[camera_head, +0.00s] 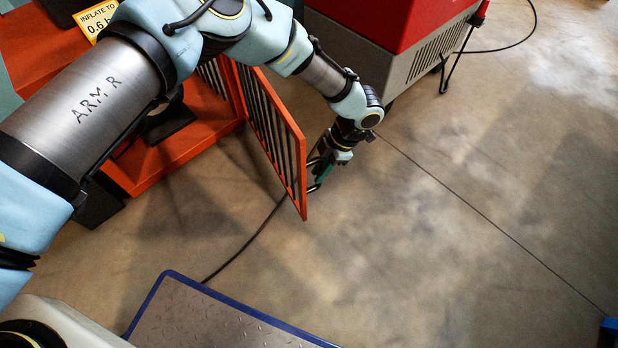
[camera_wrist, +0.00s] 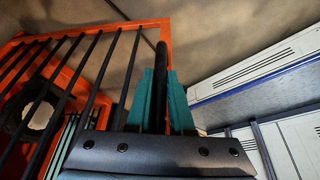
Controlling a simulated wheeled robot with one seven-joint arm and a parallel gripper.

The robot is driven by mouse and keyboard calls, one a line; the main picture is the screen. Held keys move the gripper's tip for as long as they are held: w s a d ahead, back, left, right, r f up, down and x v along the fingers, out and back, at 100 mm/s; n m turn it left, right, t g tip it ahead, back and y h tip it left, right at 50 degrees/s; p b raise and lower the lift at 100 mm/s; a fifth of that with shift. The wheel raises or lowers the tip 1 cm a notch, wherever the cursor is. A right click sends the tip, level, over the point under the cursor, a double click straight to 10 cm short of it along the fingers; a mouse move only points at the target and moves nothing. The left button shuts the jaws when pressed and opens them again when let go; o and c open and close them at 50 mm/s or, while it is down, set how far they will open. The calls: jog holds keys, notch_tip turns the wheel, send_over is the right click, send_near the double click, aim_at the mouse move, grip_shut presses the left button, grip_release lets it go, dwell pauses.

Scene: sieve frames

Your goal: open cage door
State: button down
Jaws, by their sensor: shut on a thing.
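The cage door (camera_head: 299,160) is an orange frame with dark bars. In the head view it stands swung out at an angle from the orange cage (camera_head: 150,172), with its free edge over the open floor. My gripper (camera_head: 322,174) is at the outer side of the door near that free edge. In the wrist view the door's bars (camera_wrist: 98,72) fill the left side. There the teal fingers of my gripper (camera_wrist: 161,100) are shut on a dark bar (camera_wrist: 161,62), seemingly the door's handle. Where the bar joins the door is hidden.
A red and grey machine (camera_head: 385,45) stands behind my arm. A dark cable (camera_head: 240,250) lies on the floor under the door. A blue-edged metal plate (camera_head: 215,318) is at the bottom. Floor to the right is mostly clear. A yellow sign (camera_head: 97,18) is at the upper left.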

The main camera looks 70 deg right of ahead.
jog(key=shift+s, duration=0.2)
jog(key=c, duration=0.8)
grip_release()
jog(key=shift+d, duration=0.1)
jog(key=shift+w, duration=0.1)
jog(key=p+v, duration=0.1)
jog(key=v, duration=0.9)
jog(key=shift+s+r, duration=0.2)
jog(key=shift+r, duration=0.1)
jog(key=shift+d, duration=0.1)
